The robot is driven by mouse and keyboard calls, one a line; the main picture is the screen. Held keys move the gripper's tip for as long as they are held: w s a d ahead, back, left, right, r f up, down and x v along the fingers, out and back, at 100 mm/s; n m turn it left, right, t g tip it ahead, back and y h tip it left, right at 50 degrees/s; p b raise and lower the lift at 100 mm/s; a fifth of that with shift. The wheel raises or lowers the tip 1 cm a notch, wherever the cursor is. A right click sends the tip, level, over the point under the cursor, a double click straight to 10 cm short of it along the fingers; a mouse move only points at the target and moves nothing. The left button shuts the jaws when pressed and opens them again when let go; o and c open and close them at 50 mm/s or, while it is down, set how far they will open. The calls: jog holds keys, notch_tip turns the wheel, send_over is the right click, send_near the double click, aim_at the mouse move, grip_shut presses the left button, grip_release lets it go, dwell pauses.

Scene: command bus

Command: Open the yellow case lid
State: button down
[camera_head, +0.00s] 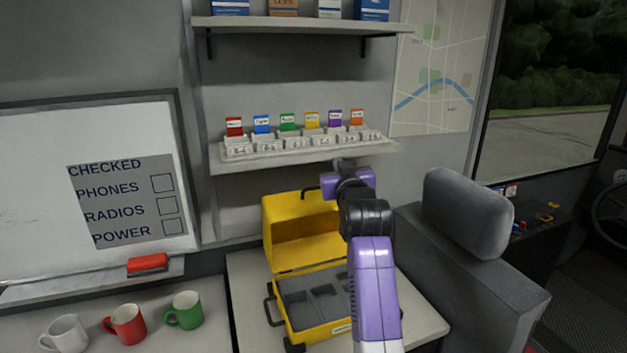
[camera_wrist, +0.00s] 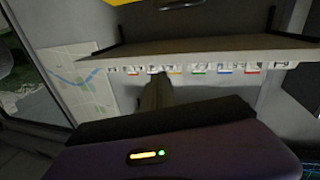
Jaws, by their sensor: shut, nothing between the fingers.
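The yellow case (camera_head: 337,329) sits on the light counter at the centre of the head view. Its yellow lid (camera_head: 290,236) stands raised at the back, and the grey insert with several recesses shows inside. A dark handle (camera_head: 308,190) is at the lid's top edge; my arm hides the lid's right part. My gripper (camera_head: 343,163) is shut and empty, above the lid's upper right and in front of the small shelf. In the wrist view the closed fingers (camera_wrist: 158,84) point towards the shelf, and a yellow strip of the lid (camera_wrist: 115,2) shows at the top.
The small shelf (camera_head: 290,156) holds several coloured cards and labelled blocks close to my gripper. White, red and green mugs (camera_head: 184,311) stand left of the case. A grey seat (camera_head: 466,215) is close on the right. A whiteboard (camera_head: 40,190) is on the left wall.

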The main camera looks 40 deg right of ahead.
jog(key=w+d+r+g+y, duration=0.3)
jog(key=w+r, duration=0.3)
jog(key=r, duration=0.2)
jog(key=n+g+y, duration=0.2)
jog(key=g+y, duration=0.2)
jog(key=g, duration=0.1)
send_near(314, 187)
jog(key=p+x, duration=0.1)
jog(key=x, duration=0.1)
jog(key=w+x, duration=0.1)
jog(key=x, duration=0.2)
jog(key=r+p+x, duration=0.1)
jog(key=x, duration=0.1)
jog(key=shift+w+d+f+p, duration=0.2)
jog(key=shift+w+d+p, duration=0.15)
jog(key=shift+w, duration=0.1)
jog(key=shift+w+f, duration=0.3)
jog(key=shift+f, duration=0.1)
